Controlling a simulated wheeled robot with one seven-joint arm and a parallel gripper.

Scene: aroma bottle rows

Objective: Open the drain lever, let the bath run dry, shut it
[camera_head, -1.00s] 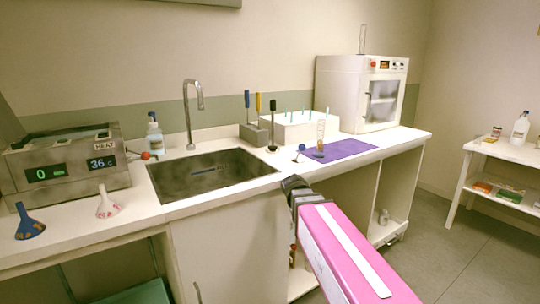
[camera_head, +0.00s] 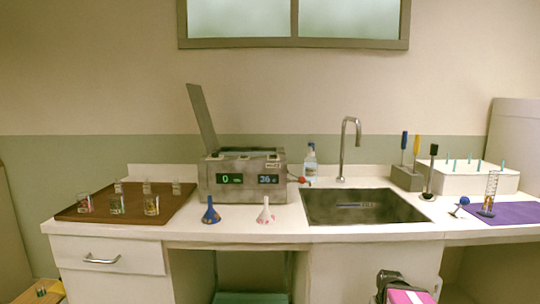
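The metal bath (camera_head: 240,192) stands on the counter left of the sink, its lid (camera_head: 201,118) raised. Its front displays read 0 and 36. A drain lever with a red knob (camera_head: 302,180) sticks out from the bath's right side, near the sink. The inside of the bath and its water level are hidden from this angle. My gripper (camera_head: 388,278) is low in front of the sink cabinet, below the counter edge, apart from the bath and lever. Its fingers are too small and dark to show whether they are open.
The sink (camera_head: 418,212) and tap (camera_head: 343,150) are right of the bath. A brown tray (camera_head: 181,209) with several small glasses is at left. A bottle (camera_head: 310,164) stands behind the lever.

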